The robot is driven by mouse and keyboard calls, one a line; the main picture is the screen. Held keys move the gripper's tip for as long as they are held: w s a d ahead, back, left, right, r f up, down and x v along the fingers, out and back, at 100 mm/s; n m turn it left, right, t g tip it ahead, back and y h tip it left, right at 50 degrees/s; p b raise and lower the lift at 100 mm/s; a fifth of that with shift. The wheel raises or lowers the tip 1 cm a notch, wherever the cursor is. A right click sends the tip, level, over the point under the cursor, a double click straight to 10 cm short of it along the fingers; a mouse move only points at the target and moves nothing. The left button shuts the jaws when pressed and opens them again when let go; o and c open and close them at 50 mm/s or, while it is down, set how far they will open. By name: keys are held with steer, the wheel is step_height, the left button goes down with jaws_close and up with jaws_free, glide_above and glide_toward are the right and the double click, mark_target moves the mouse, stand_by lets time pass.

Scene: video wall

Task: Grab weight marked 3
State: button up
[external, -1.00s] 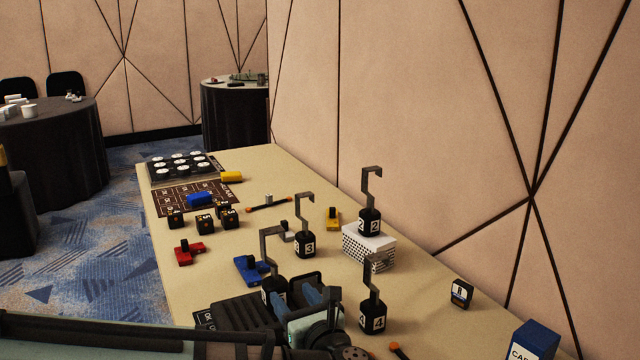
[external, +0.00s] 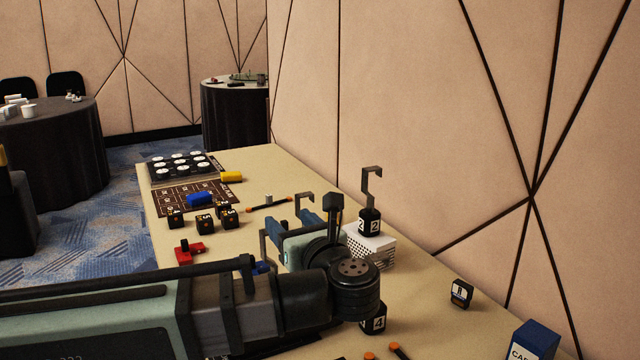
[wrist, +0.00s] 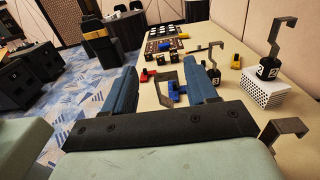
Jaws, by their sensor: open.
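The weight marked 3 shows in the external view only by its hook top (external: 303,196); its body and number are hidden behind my gripper (external: 292,220). In the wrist view its tall grey hook (wrist: 217,45) stands just right of the right finger, which seems to cover part of its body. My gripper (wrist: 160,66) is open, with blue fingers spread apart. Another hooked weight (wrist: 166,72) shows between the fingers, further out, its number not readable. The weight marked 2 (external: 370,221) stands on a white perforated box (external: 372,245). The weight marked 4 (external: 375,320) is partly behind my wrist.
A yellow block (wrist: 235,61) is near the hook. The wall bounds the table (external: 440,330) on the right. A small black block (external: 461,293) stands front right.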

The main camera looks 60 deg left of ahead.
step_height(320, 180, up, 14)
steer(key=w+a+f+n+t+h, duration=0.2)
steer(key=w+a+f+t+h, duration=0.15)
steer(key=a+f+h, duration=0.4)
steer(key=w+a+f+n+t+h, duration=0.2)
steer(key=w+a+f+h, duration=0.3)
steer(key=a+f+h, duration=0.3)
steer(key=s+a+r+n+t+h, duration=0.1)
steer(key=s+a+r+n+t, duration=0.1)
steer(key=a+r+n+t, duration=0.55)
steer(key=s+a+r+n+t+h, duration=0.1)
steer(key=s+a+r+n+t, duration=0.3)
steer(key=a+r+n, duration=0.55)
steer(key=m+t, duration=0.1)
steer(key=m, duration=0.2)
glide_toward(297, 197)
steer(key=w, duration=0.7)
steer(key=shift+w+f, duration=0.1)
steer(key=w, duration=0.4)
steer(key=shift+w+a, duration=0.15)
steer(key=shift+a, duration=0.2)
steer(key=shift+w, duration=0.45)
